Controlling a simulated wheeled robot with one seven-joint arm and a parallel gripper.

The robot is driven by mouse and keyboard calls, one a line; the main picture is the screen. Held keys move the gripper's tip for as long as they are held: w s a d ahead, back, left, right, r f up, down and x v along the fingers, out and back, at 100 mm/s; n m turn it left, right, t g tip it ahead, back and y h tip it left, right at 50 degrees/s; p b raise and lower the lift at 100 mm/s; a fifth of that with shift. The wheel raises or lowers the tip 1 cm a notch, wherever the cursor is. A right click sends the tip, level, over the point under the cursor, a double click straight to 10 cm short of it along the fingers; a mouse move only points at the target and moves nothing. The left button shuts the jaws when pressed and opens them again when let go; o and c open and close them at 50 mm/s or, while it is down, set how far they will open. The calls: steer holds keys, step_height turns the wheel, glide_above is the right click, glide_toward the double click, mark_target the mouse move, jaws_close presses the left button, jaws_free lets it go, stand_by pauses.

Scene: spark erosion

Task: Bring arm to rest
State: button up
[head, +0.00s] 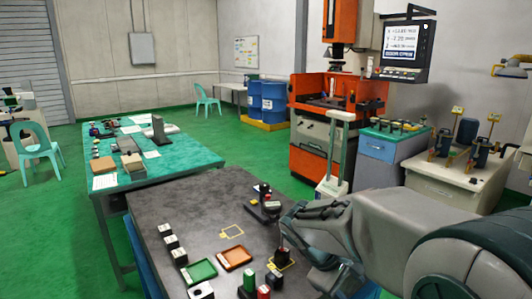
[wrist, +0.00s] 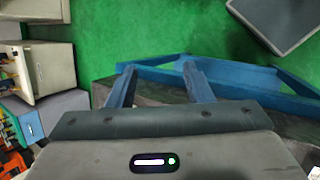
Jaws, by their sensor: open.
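My arm (head: 385,235) reaches in from the right in the head view, over the right side of the dark worktable (head: 185,205). Its wrist end hangs near the table's right edge. My gripper's fingers are not clear in the head view. In the wrist view my gripper (wrist: 158,75) shows two fingers standing well apart, with nothing between them. It is open and empty. Blue frame bars and green floor show behind the fingers.
On the dark table are an orange tray (head: 234,257), a green tray (head: 199,271), several small blocks and a dark stand (head: 264,208). A teal-topped table (head: 135,180) adjoins behind. An orange machine (head: 325,150) and a cream cabinet (head: 450,185) stand beyond. Green floor (head: 235,145) is clear between.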

steer(key=s+a+m+t+y, duration=0.2)
steer(key=s+m+y, duration=0.4)
steer(key=s, duration=0.7)
steer(key=shift+a+m+y, duration=0.3)
steer(key=shift+a+m, duration=0.2)
steer(key=shift+m, duration=0.6)
stand_by(0.8)
